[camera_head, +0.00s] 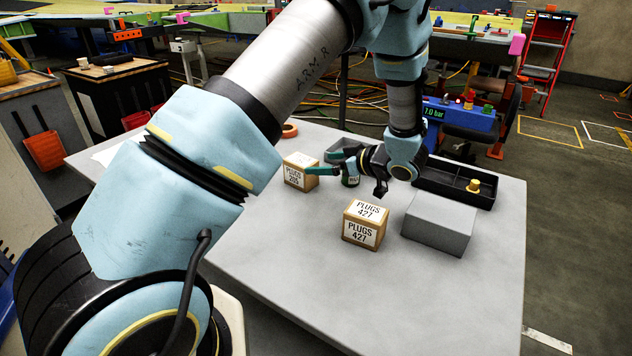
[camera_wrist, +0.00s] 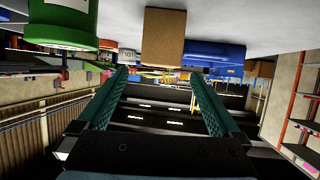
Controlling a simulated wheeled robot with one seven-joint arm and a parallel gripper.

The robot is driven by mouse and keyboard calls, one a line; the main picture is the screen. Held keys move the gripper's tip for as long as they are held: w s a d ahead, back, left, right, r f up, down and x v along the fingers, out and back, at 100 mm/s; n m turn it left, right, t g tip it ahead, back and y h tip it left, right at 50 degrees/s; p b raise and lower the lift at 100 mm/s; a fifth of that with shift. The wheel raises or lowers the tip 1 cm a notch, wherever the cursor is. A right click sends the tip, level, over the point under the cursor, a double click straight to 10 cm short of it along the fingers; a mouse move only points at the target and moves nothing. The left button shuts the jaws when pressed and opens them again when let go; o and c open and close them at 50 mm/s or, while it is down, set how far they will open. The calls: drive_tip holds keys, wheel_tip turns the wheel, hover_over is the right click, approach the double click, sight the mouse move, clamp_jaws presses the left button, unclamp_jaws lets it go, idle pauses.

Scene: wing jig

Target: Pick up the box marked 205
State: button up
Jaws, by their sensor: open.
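The box marked PLUGS 205 (camera_head: 297,172) is a small tan carton with a white label, standing on the grey table left of my gripper in the head view. My gripper (camera_head: 319,164) is open and empty, its green fingers pointing left at the box's upper right side. The nearer finger overlaps the box's edge in the picture; I cannot tell if they touch. In the wrist view, which looks upside down, a plain brown box (camera_wrist: 162,38) sits beyond the two fingertips (camera_wrist: 158,70), roughly centred between them. No marking shows on that face.
A second box, PLUGS 427 (camera_head: 364,226), stands nearer on the table (camera_head: 310,270). A grey block (camera_head: 439,222) and black tray (camera_head: 455,182) stand right. The front is clear.

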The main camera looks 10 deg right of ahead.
sight(301, 168)
drive_tip(key=shift+s+d+f+y, duration=0.1)
drive_tip(key=shift+s+f+y, duration=0.1)
drive_tip(key=shift+s+y, duration=0.15)
drive_tip(key=p+x, duration=0.1)
drive_tip(key=x, duration=0.4)
drive_tip(key=shift+d+f+p+x, duration=0.15)
drive_tip(key=shift+p+x, duration=0.3)
drive_tip(key=shift+x, duration=0.45)
drive_tip(key=shift+d+f+p+x, duration=0.15)
drive_tip(key=shift+p+x, duration=0.25)
drive_tip(key=shift+x, duration=0.55)
drive_tip(key=shift+d+f+p+x, duration=0.1)
drive_tip(key=shift+f+p+x, duration=0.25)
drive_tip(key=shift+x, duration=0.55)
drive_tip(key=shift+a+r, duration=0.1)
drive_tip(key=shift+c, duration=0.2)
drive_tip(key=c, duration=1.4)
drive_tip(key=shift+r, duration=0.1)
drive_tip(key=shift+c, duration=0.2)
